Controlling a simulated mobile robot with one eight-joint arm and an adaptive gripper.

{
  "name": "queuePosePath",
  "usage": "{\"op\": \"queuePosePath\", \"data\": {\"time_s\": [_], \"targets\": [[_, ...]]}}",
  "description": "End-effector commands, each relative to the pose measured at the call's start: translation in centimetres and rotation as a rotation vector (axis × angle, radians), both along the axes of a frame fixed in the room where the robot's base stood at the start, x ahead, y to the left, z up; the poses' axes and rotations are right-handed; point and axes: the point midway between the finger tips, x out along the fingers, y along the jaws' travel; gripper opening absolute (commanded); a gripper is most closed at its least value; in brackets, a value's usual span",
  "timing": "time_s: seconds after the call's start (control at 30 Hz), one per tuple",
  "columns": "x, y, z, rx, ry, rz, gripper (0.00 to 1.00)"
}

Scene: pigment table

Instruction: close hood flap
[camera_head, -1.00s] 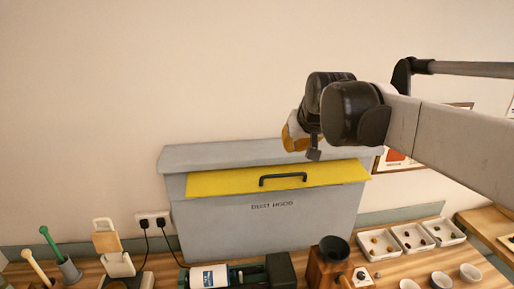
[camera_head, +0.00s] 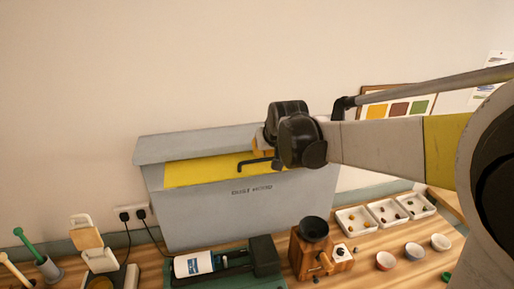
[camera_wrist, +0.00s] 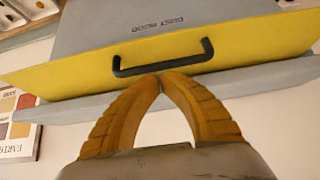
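The dust hood (camera_head: 240,215) is a grey box against the wall, with its name on the front. Its yellow flap (camera_head: 195,172) has a dark bar handle (camera_head: 258,163) and shows below the grey top. In the wrist view the yellow flap (camera_wrist: 75,72) spans the picture with the handle (camera_wrist: 163,66) near its edge. My gripper (camera_wrist: 160,80) has its yellow fingertips together, just beside the handle bar; nothing shows between them. I cannot tell whether they touch the handle or flap. In the head view my wrist hides most of the gripper and the flap's right part.
Below the hood stand a green machine with a white labelled bottle (camera_head: 194,264) and a wooden grinder (camera_head: 312,245). White trays (camera_head: 383,213) and small cups (camera_head: 414,251) are at right. A colour chart (camera_head: 400,103) hangs behind my arm.

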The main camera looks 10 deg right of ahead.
Motion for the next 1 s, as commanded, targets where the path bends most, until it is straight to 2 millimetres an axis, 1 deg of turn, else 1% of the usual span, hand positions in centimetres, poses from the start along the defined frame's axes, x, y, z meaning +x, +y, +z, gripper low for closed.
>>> {"op": "queuePosePath", "data": {"time_s": [0.17,0.33,0.77,0.87,1.0], "targets": [[0.0,0.0,-0.1,0.0,-0.006,0.0,0.0],[-0.2,0.0,-0.9,0.0,-0.043,0.0,0.0],[-0.4,0.0,-1.7,0.0,-0.109,0.0,0.0],[-0.5,0.0,-2.1,0.0,-0.131,0.0,0.0],[-0.7,0.0,-3.2,0.0,-0.186,0.0,0.0]]}}
